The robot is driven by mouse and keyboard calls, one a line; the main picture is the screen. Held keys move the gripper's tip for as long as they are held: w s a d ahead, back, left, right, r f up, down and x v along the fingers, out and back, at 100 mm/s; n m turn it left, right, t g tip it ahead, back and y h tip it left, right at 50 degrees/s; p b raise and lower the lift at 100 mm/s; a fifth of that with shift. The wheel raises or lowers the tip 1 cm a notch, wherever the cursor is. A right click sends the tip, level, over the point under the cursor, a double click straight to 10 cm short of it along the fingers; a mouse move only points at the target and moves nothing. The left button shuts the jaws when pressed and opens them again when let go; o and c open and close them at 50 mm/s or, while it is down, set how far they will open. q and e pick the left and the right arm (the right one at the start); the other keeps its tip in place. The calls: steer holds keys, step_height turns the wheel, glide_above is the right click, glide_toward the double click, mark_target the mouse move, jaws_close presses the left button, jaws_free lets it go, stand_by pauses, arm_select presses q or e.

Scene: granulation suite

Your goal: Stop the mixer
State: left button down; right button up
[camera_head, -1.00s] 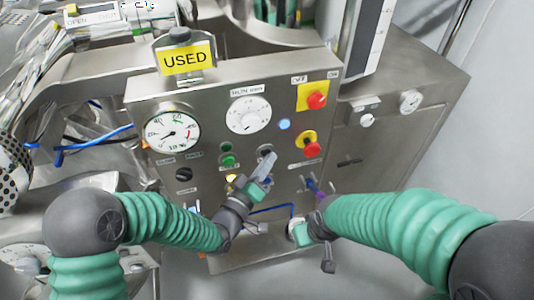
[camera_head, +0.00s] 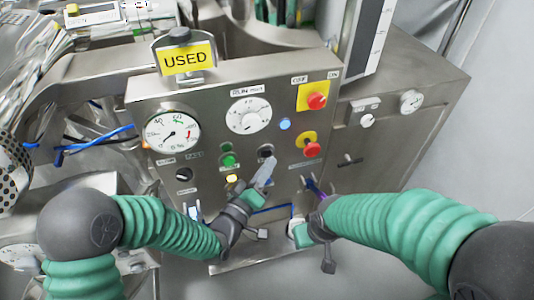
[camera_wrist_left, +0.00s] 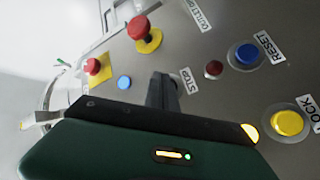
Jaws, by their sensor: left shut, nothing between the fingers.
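The mixer's control panel (camera_head: 215,125) faces me in the head view. A small dark red button (camera_wrist_left: 214,69) sits beside a STOP label (camera_wrist_left: 190,80) in the left wrist view. In the head view, a dark button (camera_head: 265,150) shows just above my left gripper's tip. My left gripper (camera_head: 266,170) is shut and empty, in front of the panel's lower middle. Its fingers (camera_wrist_left: 162,92) point toward the panel, near the STOP label in the picture; contact cannot be made out. My right gripper (camera_head: 313,186) is in front of the panel's lower right; its jaw opening is unclear.
Two red mushroom buttons on yellow plates, an upper one (camera_head: 317,101) and a lower one (camera_head: 312,150), are at the panel's right. A blue RESET button (camera_wrist_left: 246,54) and yellow LOCK button (camera_wrist_left: 288,122) are nearby. A green button (camera_head: 227,160) and gauge (camera_head: 172,132) are left.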

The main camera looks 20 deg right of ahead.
arm_select(q)
steer(key=s, duration=0.5)
steer(key=shift+d, duration=0.1)
stand_by(0.9)
